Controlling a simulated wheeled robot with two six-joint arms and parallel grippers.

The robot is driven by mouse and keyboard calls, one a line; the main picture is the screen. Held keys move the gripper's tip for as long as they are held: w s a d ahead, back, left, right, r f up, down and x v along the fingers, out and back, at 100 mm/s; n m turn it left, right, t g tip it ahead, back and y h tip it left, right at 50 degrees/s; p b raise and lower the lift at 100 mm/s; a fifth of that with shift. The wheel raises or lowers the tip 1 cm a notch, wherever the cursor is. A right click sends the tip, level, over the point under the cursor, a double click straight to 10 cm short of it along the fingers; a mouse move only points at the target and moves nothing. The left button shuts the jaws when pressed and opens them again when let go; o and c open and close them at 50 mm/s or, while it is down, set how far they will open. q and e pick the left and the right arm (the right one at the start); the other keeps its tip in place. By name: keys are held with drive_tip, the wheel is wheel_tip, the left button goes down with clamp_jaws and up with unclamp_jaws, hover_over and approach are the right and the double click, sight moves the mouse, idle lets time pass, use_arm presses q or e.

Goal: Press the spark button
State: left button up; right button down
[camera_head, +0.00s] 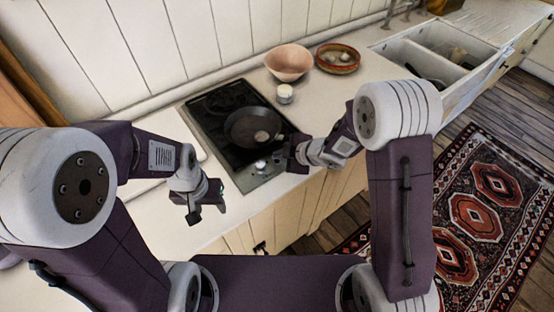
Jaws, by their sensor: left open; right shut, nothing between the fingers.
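The black hob (205,108) is set in the pale counter, with a dark frying pan (253,127) on it. Along its front edge is a metal control strip with a light knob (261,165). The spark button is too small to make out for certain on that strip. My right gripper (291,153) is shut and empty, at the front right corner of the hob, close to the strip; I cannot tell whether it touches. My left gripper (208,208) is open and empty, over the counter's front edge, left of the hob.
A sink (430,62) is at the right. A patterned rug (495,200) lies on the wooden floor.

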drive_tip(key=shift+f, duration=0.1)
use_arm(q)
drive_tip(key=shift+f+b, duration=0.4)
use_arm(e)
drive_tip(key=shift+f, duration=0.4)
use_arm(q)
drive_tip(key=shift+r, duration=0.1)
drive_tip(key=shift+r+p, duration=0.4)
drive_tip(key=shift+p, duration=0.1)
use_arm(e)
drive_tip(key=shift+r, duration=0.45)
use_arm(q)
drive_tip(key=shift+r, duration=0.15)
use_arm(e)
drive_tip(key=shift+r, duration=0.15)
use_arm(q)
wheel_tip(320, 180, up, 6)
drive_tip(key=p, duration=0.5)
drive_tip(key=shift+f+p, duration=0.2)
drive_tip(key=shift+p, duration=0.2)
use_arm(e)
wheel_tip(320, 180, up, 6)
drive_tip(key=shift+f, duration=0.15)
